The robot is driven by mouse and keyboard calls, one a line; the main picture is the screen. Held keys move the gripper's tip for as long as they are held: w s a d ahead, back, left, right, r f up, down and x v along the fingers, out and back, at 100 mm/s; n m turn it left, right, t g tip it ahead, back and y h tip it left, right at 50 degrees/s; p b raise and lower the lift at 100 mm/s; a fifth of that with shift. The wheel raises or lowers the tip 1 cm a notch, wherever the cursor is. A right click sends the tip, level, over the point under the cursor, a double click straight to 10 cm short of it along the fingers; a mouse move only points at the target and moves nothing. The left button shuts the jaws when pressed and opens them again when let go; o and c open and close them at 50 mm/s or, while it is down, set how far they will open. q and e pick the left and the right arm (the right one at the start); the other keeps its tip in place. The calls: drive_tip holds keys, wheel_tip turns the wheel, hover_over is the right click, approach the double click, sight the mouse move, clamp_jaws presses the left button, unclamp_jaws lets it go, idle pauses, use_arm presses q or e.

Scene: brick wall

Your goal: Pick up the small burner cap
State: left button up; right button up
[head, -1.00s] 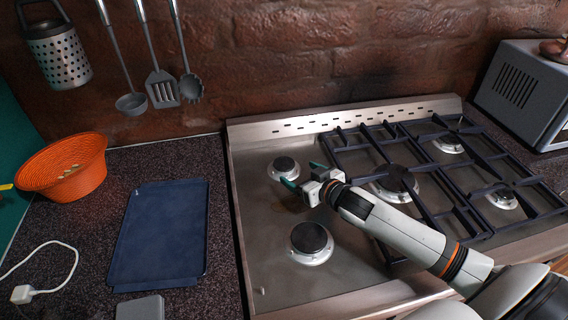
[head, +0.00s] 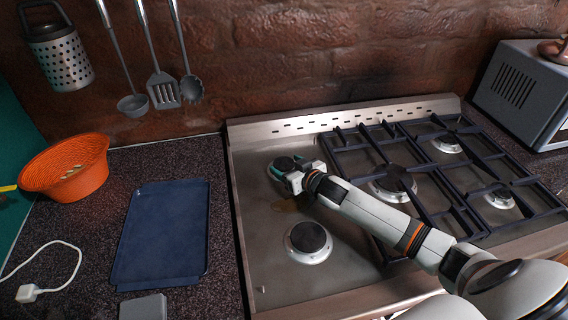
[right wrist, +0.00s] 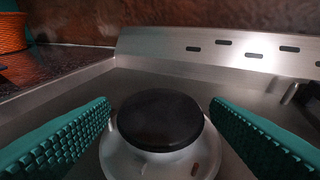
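The small burner cap (right wrist: 160,119) is a black disc on a pale metal burner base (right wrist: 125,160) at the back left of the stove. It also shows in the head view (head: 284,163), partly hidden by my gripper. My right gripper (head: 282,173) is at this burner. In the right wrist view its green ribbed fingers (right wrist: 160,130) are open, one on each side of the cap, with small gaps visible. My left gripper is not in view.
A larger black burner cap (head: 309,237) sits nearer the front on the left of the stove. Dark grates (head: 437,217) cover the middle and right burners. A blue tray (head: 163,235) and an orange basket (head: 66,168) stand on the counter to the left.

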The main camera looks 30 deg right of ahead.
drive_tip(key=c, duration=0.7)
drive_tip(key=shift+c, duration=0.2)
